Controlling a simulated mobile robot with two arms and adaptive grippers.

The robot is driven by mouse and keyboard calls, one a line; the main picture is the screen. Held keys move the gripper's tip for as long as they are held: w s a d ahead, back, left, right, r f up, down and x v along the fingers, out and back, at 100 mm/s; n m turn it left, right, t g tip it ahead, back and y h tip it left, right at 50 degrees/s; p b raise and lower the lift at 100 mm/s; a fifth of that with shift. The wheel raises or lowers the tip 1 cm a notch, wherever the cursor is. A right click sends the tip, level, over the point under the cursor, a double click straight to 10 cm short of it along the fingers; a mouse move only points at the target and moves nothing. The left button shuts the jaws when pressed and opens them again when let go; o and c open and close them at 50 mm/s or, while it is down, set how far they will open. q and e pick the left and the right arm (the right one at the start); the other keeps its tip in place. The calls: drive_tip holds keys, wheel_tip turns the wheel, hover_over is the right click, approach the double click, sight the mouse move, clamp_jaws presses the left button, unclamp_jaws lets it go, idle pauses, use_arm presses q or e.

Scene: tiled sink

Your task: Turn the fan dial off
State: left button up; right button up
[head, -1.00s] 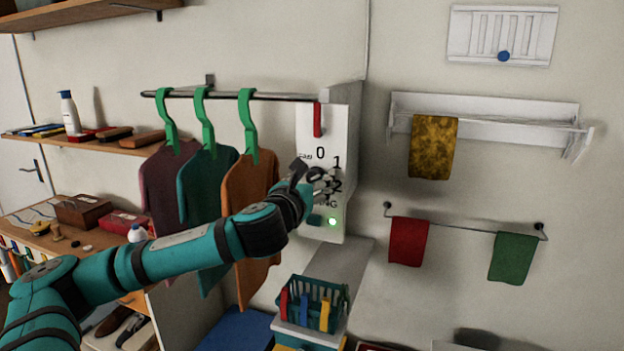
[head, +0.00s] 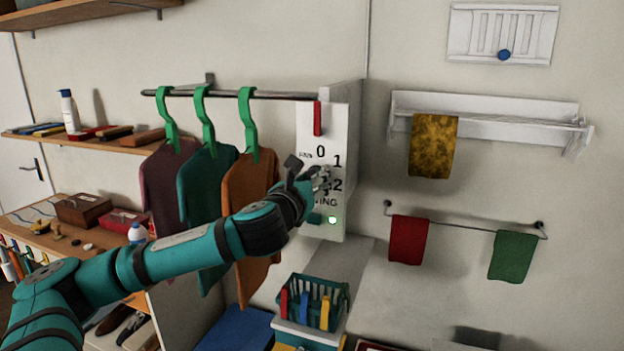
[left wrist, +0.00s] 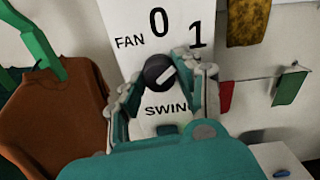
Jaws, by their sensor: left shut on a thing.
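The white fan panel (head: 309,130) hangs on the wall at the end of the clothes rail. It carries the word FAN, the numbers 0, 1 and 2, and a SWING label. The black round dial (left wrist: 159,73) sits below the 0; its pale mark points up and right, roughly toward the 1. My left gripper (head: 318,181) is at the panel and hides the dial in the head view. In the left wrist view its fingers (left wrist: 168,80) are on both sides of the dial, shut on it. My right gripper is not in view.
Green hangers (head: 248,120) with shirts hang left of the panel. A red tab (head: 317,118) is on its upper part and a lit light (head: 332,220) on its lower part. A basket (head: 312,296) stands below. Towels hang on the right wall.

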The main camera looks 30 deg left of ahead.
use_arm(q)
drive_tip(key=n, duration=1)
drive_tip(key=shift+r, duration=0.1)
drive_tip(key=shift+d+n, duration=0.1)
drive_tip(key=shift+n, duration=0.3)
drive_tip(key=o, duration=1.2)
drive_tip(key=shift+c, duration=0.2)
drive_tip(key=v, duration=1.2)
